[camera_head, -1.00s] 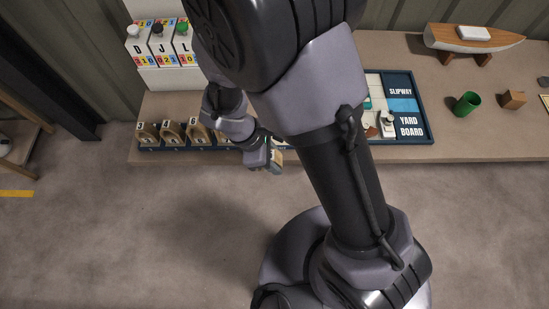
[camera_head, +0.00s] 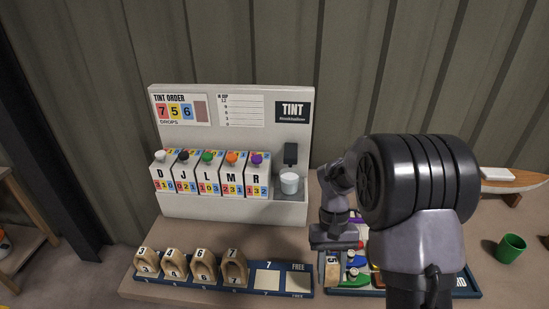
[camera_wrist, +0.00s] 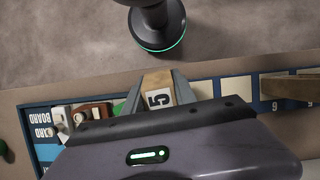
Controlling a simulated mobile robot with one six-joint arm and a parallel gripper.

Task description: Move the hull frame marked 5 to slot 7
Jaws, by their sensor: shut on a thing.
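The hull frame marked 5 (camera_head: 332,268) is in my gripper (camera_head: 333,256), just right of the rack's right end. In the wrist view the frame (camera_wrist: 157,88) shows its 5 label between the two fingers (camera_wrist: 158,94). The rack (camera_head: 215,285) holds wooden frames marked 3 (camera_head: 147,261), 4 (camera_head: 174,263), 6 (camera_head: 204,264) and 7 (camera_head: 234,266). Right of these are two empty pale places, one with a 7 above it (camera_head: 267,279) and one labelled FREE (camera_head: 298,280). I cannot tell whether the held frame touches anything below.
The yard board (camera_head: 466,284) with small coloured models lies right of my gripper, partly behind my arm. A tint dispenser (camera_head: 235,110) with several lettered boxes stands behind the rack. A green cup (camera_head: 511,248) and a model boat (camera_head: 508,182) are at the right.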

